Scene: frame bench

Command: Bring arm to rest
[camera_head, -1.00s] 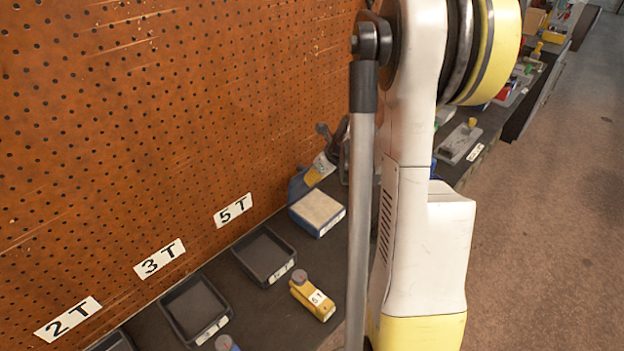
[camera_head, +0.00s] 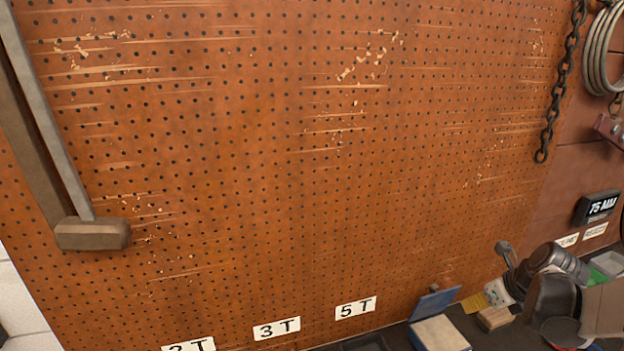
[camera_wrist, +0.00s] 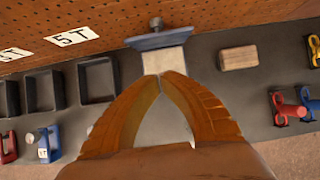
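My gripper shows in the wrist view (camera_wrist: 165,76) as two orange-brown fingers curving in until their tips meet. It is shut, and I see nothing held between the tips. The tips appear over the bench, in front of an open blue box (camera_wrist: 160,40) with a pale inside.
Black trays (camera_wrist: 97,79) line the bench below the pegboard (camera_head: 250,170). A wooden block (camera_wrist: 238,57) lies right of the blue box. Red (camera_wrist: 290,110) and yellow (camera_wrist: 313,50) hardware stands at the right, a tagged blue piece (camera_wrist: 48,145) at the left. A hammer (camera_head: 92,233) hangs on the pegboard.

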